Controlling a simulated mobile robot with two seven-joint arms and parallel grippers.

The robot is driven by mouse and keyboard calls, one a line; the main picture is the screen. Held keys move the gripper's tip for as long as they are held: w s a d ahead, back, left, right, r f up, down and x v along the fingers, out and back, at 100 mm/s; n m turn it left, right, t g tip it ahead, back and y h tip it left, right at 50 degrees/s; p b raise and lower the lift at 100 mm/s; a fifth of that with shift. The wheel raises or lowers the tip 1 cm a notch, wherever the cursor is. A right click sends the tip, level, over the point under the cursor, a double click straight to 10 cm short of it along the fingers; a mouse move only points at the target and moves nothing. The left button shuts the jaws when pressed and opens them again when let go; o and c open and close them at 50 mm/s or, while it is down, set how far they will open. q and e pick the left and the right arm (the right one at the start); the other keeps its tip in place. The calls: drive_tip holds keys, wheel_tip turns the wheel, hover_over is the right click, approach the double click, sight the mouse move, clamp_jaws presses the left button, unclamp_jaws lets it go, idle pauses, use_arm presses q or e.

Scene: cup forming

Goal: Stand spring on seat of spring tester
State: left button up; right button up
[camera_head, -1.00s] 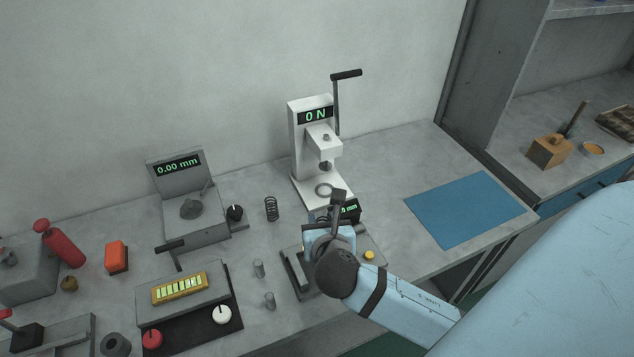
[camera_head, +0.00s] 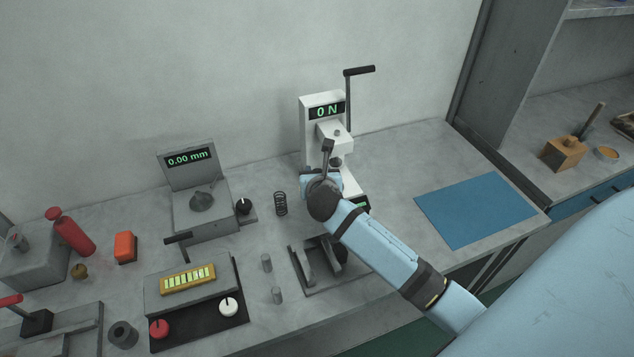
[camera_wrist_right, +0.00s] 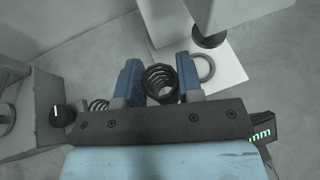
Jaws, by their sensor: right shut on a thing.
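The dark coil spring (camera_wrist_right: 161,80) stands between the two blue fingers of my right gripper (camera_wrist_right: 160,78), which is shut on it; in the head view the arm hides this spring. The white spring tester (camera_head: 316,129) stands at the back of the bench and reads 0 N. Its seat, a pale ring (camera_wrist_right: 205,68) on the white base, lies just to the right of the held spring in the right wrist view. The dark press head (camera_wrist_right: 208,38) hangs above the seat. My right gripper also shows in the head view (camera_head: 326,172), in front of the tester. My left gripper is out of view.
A second spring (camera_head: 280,203) stands on the bench left of the tester. The grey gauge (camera_head: 186,160) reads 0.00 mm. A grey fixture (camera_head: 302,270) and small metal cylinders (camera_head: 266,263) lie nearer. A blue mat (camera_head: 478,208) lies right. The tester's lever (camera_head: 359,71) rises above it.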

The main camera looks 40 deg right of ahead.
wheel_tip(320, 180, down, 4)
drive_tip(key=shift+w+r+b, duration=0.15)
drive_tip(key=shift+r+b, duration=0.1)
drive_tip(key=shift+b, duration=0.05)
drive_tip(key=shift+w+d+f, duration=0.15)
drive_tip(key=shift+w, duration=0.05)
drive_tip(key=shift+f, duration=0.1)
drive_tip(key=o, duration=0.9)
drive_tip(key=shift+o, duration=0.2)
drive_tip(key=shift+s+r, duration=0.2)
drive_tip(key=v, duration=1.1)
drive_tip(key=shift+s+a+r+p, duration=0.2)
drive_tip(key=shift+a+p, duration=0.05)
drive_tip(key=shift+p, duration=0.2)
